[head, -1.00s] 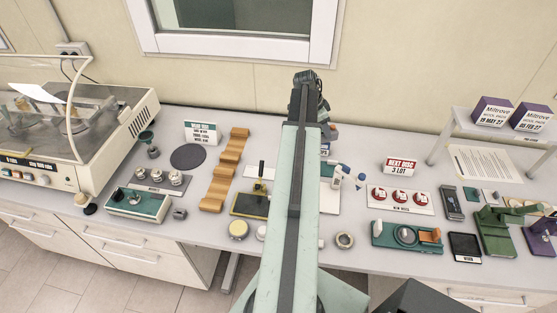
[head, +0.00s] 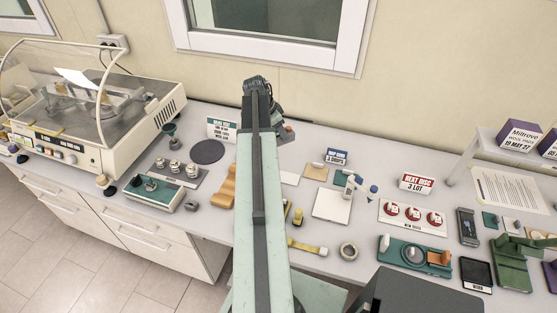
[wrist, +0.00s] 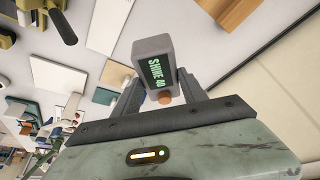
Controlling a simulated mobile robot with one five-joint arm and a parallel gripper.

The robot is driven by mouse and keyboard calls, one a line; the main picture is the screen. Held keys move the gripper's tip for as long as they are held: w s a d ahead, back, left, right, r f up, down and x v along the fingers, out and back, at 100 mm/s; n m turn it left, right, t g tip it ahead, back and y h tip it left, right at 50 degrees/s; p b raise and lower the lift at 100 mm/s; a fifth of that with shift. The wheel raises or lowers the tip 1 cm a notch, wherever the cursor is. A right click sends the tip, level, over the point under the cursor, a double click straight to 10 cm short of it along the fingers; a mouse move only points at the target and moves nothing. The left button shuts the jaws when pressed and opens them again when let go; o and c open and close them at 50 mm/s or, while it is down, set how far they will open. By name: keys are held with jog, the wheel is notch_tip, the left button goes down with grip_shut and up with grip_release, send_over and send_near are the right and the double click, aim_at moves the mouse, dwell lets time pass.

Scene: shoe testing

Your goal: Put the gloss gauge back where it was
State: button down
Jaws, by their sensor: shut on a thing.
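The gloss gauge (wrist: 153,62) is a grey block with a dark display reading "SHINE 40" in green. In the wrist view it sits between the two dark fingers of my gripper (wrist: 162,90), which is shut on it. A small orange part shows at its lower end. Pale plates lie on the bench right of my arm, including a white square plate (head: 332,206) and a brown one (head: 316,173).
A dark round disc (head: 207,151) and an orange-brown stepped block (head: 228,188) lie left of my arm. A large machine (head: 90,110) fills the left end.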

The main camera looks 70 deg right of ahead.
jog(key=shift+s+d, duration=0.15)
jog(key=shift+s, duration=0.3)
notch_tip(320, 180, down, 10)
jog(key=b, duration=1)
jog(key=shift+f, duration=0.25)
jog(key=shift+r, duration=0.3)
jog(key=shift+f, duration=0.25)
jog(key=c, duration=0.6)
grip_release()
jog(key=shift+c, duration=0.2)
jog(key=shift+r, duration=0.1)
